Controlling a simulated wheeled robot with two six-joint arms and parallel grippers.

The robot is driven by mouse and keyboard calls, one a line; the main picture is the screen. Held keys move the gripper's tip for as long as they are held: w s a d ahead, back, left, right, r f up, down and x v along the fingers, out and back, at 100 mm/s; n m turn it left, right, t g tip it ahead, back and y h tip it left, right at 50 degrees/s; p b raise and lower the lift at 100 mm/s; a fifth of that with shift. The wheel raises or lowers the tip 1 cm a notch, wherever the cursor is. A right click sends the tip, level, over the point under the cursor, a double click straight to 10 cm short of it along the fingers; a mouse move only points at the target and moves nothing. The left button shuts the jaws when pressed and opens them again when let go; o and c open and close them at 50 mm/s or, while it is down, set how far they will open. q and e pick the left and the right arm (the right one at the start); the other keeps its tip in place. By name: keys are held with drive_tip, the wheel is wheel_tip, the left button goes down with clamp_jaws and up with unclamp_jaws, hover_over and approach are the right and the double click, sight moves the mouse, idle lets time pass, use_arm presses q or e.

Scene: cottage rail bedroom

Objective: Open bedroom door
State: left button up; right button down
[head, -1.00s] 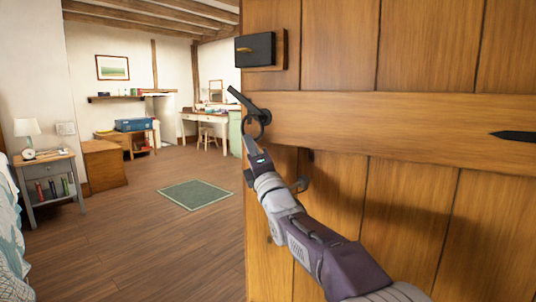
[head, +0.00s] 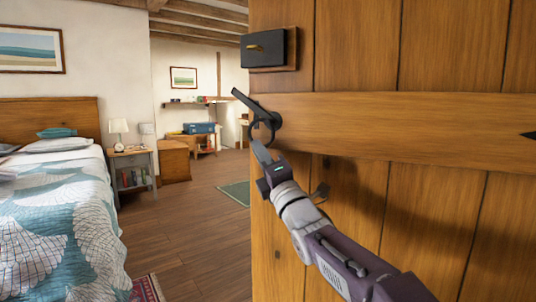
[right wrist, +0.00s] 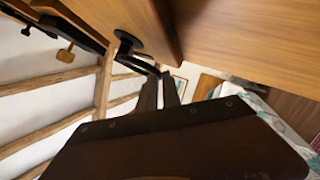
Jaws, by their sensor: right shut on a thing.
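The wooden bedroom door (head: 360,215) fills the right half of the head view and stands open, with the bedroom visible past its left edge. A black ring-shaped handle (head: 275,119) with a lever sits near that edge, below a dark lock box (head: 264,49). My right gripper (head: 262,151) is shut on the handle at the lower part of its ring. In the right wrist view the right gripper's fingers (right wrist: 160,92) reach up to the handle's black round plate (right wrist: 127,42) on the door. My left gripper is not in view.
A bed (head: 60,220) with a patterned quilt stands at the left. A bedside table (head: 132,170) with a lamp is beyond it. A wooden chest (head: 174,161) and a green rug (head: 236,192) lie further in.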

drive_tip(key=shift+d+r, duration=0.1)
drive_tip(key=shift+r, duration=0.2)
drive_tip(key=c, duration=1.5)
unclamp_jaws()
drive_tip(key=shift+s, duration=0.15)
drive_tip(key=shift+c, duration=0.2)
drive_tip(key=shift+f, duration=0.2)
drive_tip(key=v, duration=0.9)
